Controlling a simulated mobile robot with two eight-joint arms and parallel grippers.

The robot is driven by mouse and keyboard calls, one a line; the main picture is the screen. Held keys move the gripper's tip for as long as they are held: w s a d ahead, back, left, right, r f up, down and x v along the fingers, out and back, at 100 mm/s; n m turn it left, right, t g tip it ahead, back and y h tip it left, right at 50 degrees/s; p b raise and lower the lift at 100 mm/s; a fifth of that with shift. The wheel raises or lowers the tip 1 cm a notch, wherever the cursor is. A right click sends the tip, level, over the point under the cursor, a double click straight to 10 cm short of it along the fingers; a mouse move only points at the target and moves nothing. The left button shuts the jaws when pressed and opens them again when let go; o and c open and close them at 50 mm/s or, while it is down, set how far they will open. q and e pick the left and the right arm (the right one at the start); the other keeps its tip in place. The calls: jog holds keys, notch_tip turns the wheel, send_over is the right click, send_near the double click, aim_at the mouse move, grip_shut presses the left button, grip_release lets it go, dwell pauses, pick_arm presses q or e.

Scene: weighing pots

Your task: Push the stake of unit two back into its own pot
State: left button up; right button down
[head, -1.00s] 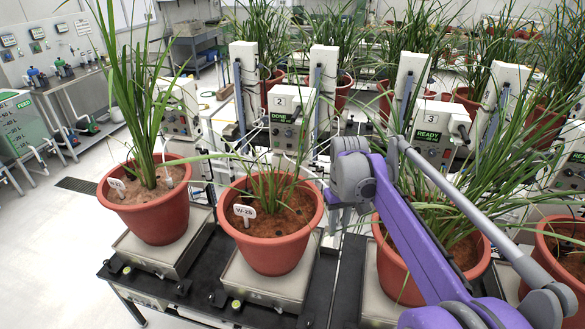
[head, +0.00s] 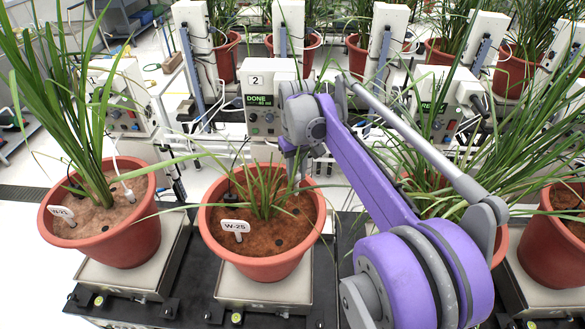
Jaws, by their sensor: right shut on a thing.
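The pot of unit two (head: 262,268) is terracotta, with brown soil, a green plant and a white tag reading W-25 (head: 236,226). It stands upright on a scale (head: 262,290). My right gripper (head: 294,172) points down over the right back part of this pot, beside the leaves. It is shut on a thin pale piece, which appears to be the stake; leaves and the fingers mostly hide it, and I cannot tell whether its tip touches the soil. My left gripper is not in view.
Unit two's box (head: 268,106) behind the pot reads DONE. Unit one's pot (head: 110,243), with a white stake (head: 127,193) in its soil, stands left. Another pot (head: 555,250) stands far right. Long leaves hang across from both sides.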

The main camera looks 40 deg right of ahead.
aim_at(296, 189)
jog(key=shift+f, duration=0.65)
jog(key=shift+f+b, duration=1.25)
jog(key=shift+f, duration=0.45)
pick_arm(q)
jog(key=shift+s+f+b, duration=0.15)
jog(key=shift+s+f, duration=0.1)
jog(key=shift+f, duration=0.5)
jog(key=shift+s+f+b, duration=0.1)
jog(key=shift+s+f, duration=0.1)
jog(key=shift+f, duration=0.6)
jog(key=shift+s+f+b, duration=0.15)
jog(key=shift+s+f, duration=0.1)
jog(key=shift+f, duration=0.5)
pick_arm(e)
jog(key=shift+f, duration=0.8)
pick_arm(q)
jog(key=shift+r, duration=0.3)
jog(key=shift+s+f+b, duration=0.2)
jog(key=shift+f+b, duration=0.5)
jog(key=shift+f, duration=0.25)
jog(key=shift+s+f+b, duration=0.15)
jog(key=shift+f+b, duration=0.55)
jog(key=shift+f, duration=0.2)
pick_arm(e)
jog(key=shift+f, duration=2.8)
jog(key=c, duration=0.6)
grip_release()
